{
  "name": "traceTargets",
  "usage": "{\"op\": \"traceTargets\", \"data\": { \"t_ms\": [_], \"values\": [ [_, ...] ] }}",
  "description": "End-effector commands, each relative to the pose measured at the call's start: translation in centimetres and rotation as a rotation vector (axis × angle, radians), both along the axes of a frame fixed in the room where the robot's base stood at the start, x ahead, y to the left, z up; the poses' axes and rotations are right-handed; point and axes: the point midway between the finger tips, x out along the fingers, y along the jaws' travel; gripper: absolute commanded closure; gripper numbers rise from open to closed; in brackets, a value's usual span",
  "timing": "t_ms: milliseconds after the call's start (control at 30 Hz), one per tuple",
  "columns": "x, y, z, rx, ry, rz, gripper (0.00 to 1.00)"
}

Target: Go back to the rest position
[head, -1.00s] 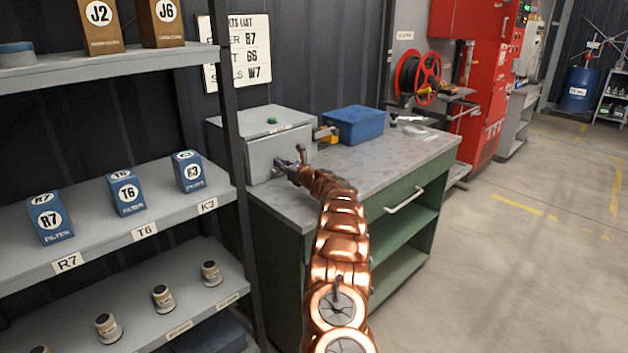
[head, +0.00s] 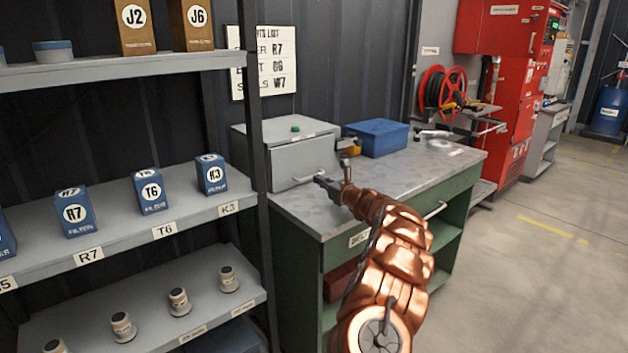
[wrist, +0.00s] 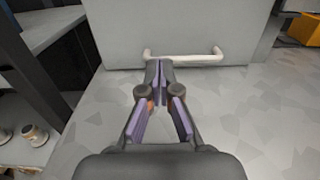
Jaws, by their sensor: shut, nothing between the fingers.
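My copper-coloured arm reaches over the workbench (head: 355,207). My gripper (head: 322,180) is near the front of a grey metal box (head: 303,160) with a green button on its lid. In the wrist view my gripper (wrist: 158,68) is shut and empty, its fingertips together. They point toward the box's pale handle (wrist: 190,58), which shows just beyond them. I cannot tell whether they touch it. The box front looks closed.
A blue bin (head: 378,137) stands on the bench beside the box. A shelf rack (head: 150,215) with blue filter boxes stands close on the left. A red cabinet (head: 500,90) and a hose reel (head: 442,90) are behind right. Open floor (head: 540,260) lies to the right.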

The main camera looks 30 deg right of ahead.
Motion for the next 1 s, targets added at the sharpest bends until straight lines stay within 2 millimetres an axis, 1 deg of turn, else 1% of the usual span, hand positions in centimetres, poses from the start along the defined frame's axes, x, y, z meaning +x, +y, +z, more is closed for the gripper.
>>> {"op": "traceTargets", "data": {
  "t_ms": [33, 200, 400, 567, 867, 967, 1000],
  "values": [
    [-0.6, -0.1, 0.2, 0.001, -0.003, -0.001, 1.0],
    [-2.4, -0.2, 0.0, 0.004, -0.001, 0.002, 1.0],
    [-3.7, -0.3, 0.2, 0.0, -0.003, 0.003, 1.0],
    [-4.1, -0.3, 0.1, 0.0, -0.002, 0.004, 1.0],
    [-4.1, -0.3, 0.1, 0.0, -0.001, 0.004, 1.0],
    [-3.6, 3.4, 1.8, -0.043, -0.005, 0.076, 1.0],
    [-3.5, 5.2, 2.5, -0.066, -0.006, 0.111, 1.0]
  ]
}}
